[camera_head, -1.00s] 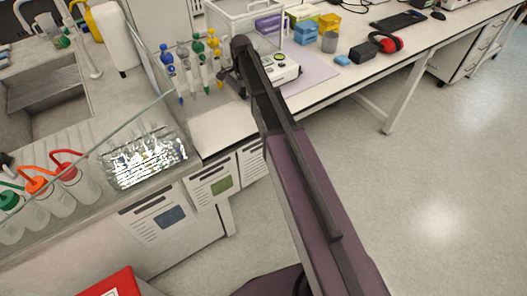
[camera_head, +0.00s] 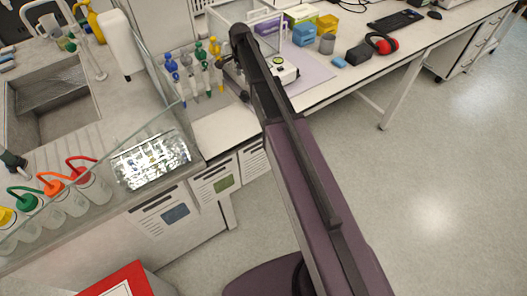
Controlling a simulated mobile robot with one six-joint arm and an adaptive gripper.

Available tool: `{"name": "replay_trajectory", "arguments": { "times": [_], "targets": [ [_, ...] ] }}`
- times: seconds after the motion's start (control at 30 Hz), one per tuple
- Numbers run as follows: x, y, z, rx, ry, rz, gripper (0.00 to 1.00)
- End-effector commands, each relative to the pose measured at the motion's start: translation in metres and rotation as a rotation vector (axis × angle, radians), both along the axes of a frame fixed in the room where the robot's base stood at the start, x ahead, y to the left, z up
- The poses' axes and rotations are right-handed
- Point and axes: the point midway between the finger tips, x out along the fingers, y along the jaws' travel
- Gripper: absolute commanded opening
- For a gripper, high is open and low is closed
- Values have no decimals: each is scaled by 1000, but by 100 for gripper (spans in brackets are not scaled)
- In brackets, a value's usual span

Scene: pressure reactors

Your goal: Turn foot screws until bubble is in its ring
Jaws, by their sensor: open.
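The white analytical balance (camera_head: 285,72) stands on the bench with its clear glass draft shield behind it. A round green-yellow spot on its top, which looks like the bubble level (camera_head: 279,60), shows beside my arm. The bubble and its ring are too small to read. The foot screws cannot be made out. My arm crosses the picture and covers the balance's left side. A small dark part, which looks like my gripper (camera_head: 244,95), shows at the balance's left front, mostly hidden behind my arm. I cannot tell whether it touches the balance, and nothing shows held in it.
Several pipettes on a stand (camera_head: 195,68) are close left of my arm. A purple mat (camera_head: 312,75) lies under the balance. Coloured boxes (camera_head: 304,33), a dark box (camera_head: 358,54) and red ear muffs (camera_head: 382,43) are to the right. A glass screen (camera_head: 110,150), wash bottles and a sink are left.

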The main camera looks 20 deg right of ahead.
Motion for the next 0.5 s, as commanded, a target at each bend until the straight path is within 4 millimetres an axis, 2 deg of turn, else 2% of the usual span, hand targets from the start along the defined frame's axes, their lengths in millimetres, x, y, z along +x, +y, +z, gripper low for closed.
{"name": "replay_trajectory", "arguments": {
  "times": [0.03, 0.5],
  "targets": [
    [0, 0, 9, 0, 0, 0, 78],
    [0, 0, 46, 0, 0, 0, 78]
  ]
}}
